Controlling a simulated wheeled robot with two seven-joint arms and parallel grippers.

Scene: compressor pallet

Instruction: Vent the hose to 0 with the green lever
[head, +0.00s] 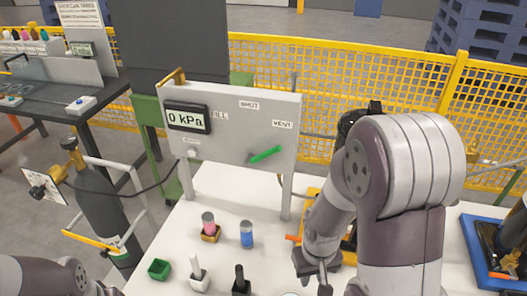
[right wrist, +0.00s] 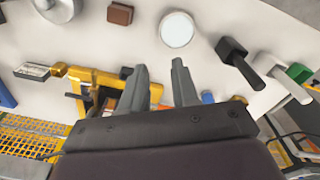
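The green lever (head: 265,154) is on the upright grey panel (head: 240,130). It slants right and slightly upward, below the VENT label (head: 283,124); the SHUT label (head: 249,104) and the FILL label (head: 220,115) are higher and to its left. The gauge (head: 187,117) on the panel reads 0 kPa. My right gripper (head: 323,272) is low over the white table, in front of the panel and apart from the lever. In the right wrist view its two fingers (right wrist: 160,72) stand apart with nothing between them. My left gripper is out of view; only part of that arm shows.
The white table (head: 185,240) holds a pink-topped jar (head: 209,224), a blue jar (head: 247,235), a green box (head: 159,268) and small handled pieces. A dark gas cylinder (head: 97,205) stands at left. A blue tray (head: 482,262) is at right. Yellow fencing (head: 335,65) runs behind.

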